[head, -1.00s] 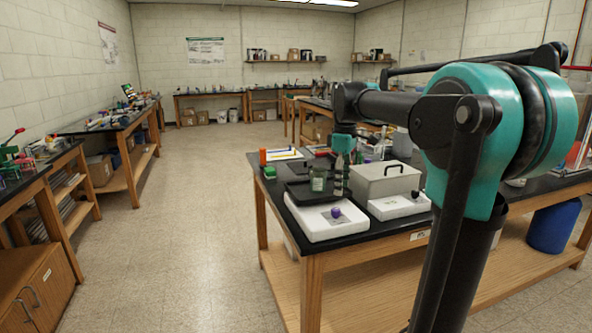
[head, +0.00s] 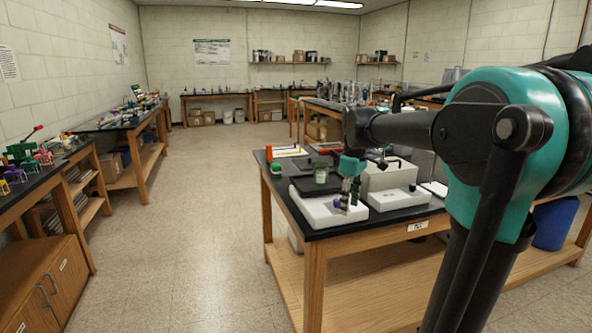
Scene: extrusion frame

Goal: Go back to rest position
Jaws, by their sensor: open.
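My gripper (head: 350,194) hangs below its teal wrist over the front of the near bench, pointing down. Its two fingers are apart, and I see nothing held between them. In the picture it overlaps a white slab (head: 318,213) with a small purple piece (head: 337,203) on it. I cannot tell how high the fingertips are above the slab or whether they touch anything. My arm reaches in from the right and hides part of the bench.
The black-topped bench (head: 315,233) also carries a glass jar (head: 321,173), a dark tray, a grey box (head: 390,178) and a second white block (head: 391,200). A blue drum (head: 553,223) stands under it at right. The floor (head: 190,250) to the left is clear.

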